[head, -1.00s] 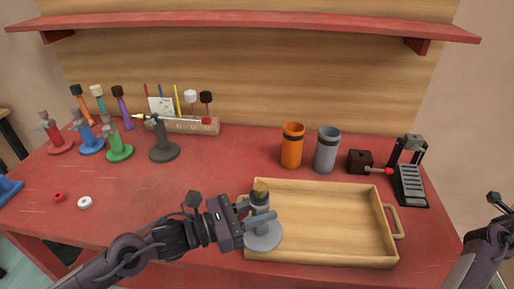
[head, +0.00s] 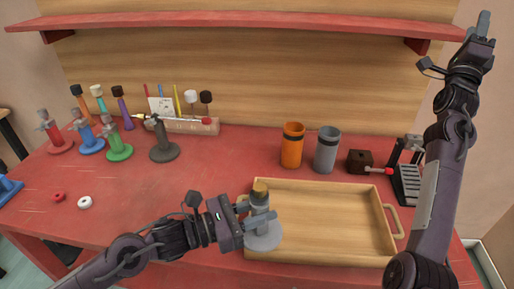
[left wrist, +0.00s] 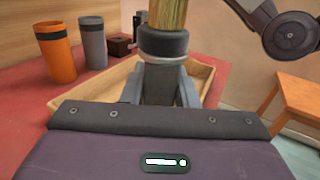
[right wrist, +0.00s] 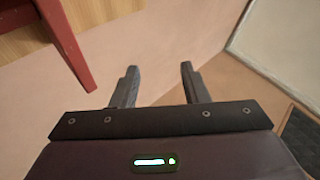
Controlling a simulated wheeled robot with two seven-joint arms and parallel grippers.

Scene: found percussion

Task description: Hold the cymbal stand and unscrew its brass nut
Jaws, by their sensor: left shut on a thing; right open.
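The cymbal stand (head: 262,236) has a round grey base and an upright post, standing at the front left corner of the wooden tray. Its brass nut (head: 260,188) sits at the top of the post and shows large in the left wrist view (left wrist: 170,14). My left gripper (head: 256,217) is shut on the post (left wrist: 159,84) below a dark collar, under the nut. My right gripper (head: 479,28) is raised high at the far right, well away from the stand. In the right wrist view its fingers (right wrist: 159,84) are apart with nothing between them.
The wooden tray (head: 330,258) looks empty. Behind it stand an orange cup (head: 292,146), a grey cup (head: 327,150), a dark block (head: 360,161) and a dark pedal-like device (head: 406,182). Several coloured stands and mallets fill the back left. A red shelf (head: 250,30) hangs above.

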